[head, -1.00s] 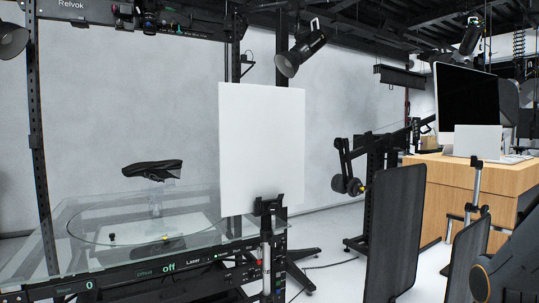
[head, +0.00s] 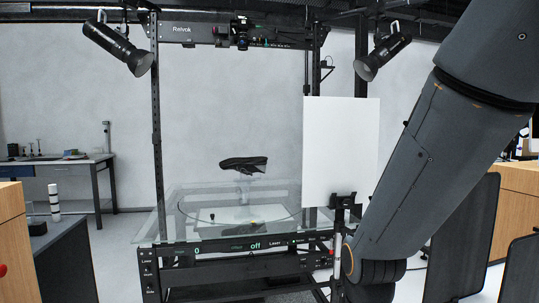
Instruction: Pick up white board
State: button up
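The white board (head: 341,148) is a plain upright rectangle right of centre in the head view. Its lower edge meets a black clamp (head: 342,202) on a stand at the front right corner of the turntable. My arm crosses the right side of the picture, and its lower part comes close to the stand. My gripper is out of view, so its opening cannot be seen.
A glass-topped turntable (head: 168,222) carries a black shoe (head: 243,164) on a clear support. Lamps (head: 117,45) hang from the frame. Dark panels (head: 467,240) stand at the right. A side table (head: 95,158) and a wooden cabinet (head: 12,225) are at the left.

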aim_at(341, 135)
jog(key=u, duration=1.15)
jog(key=i, duration=2.4)
jog(key=z, duration=2.35)
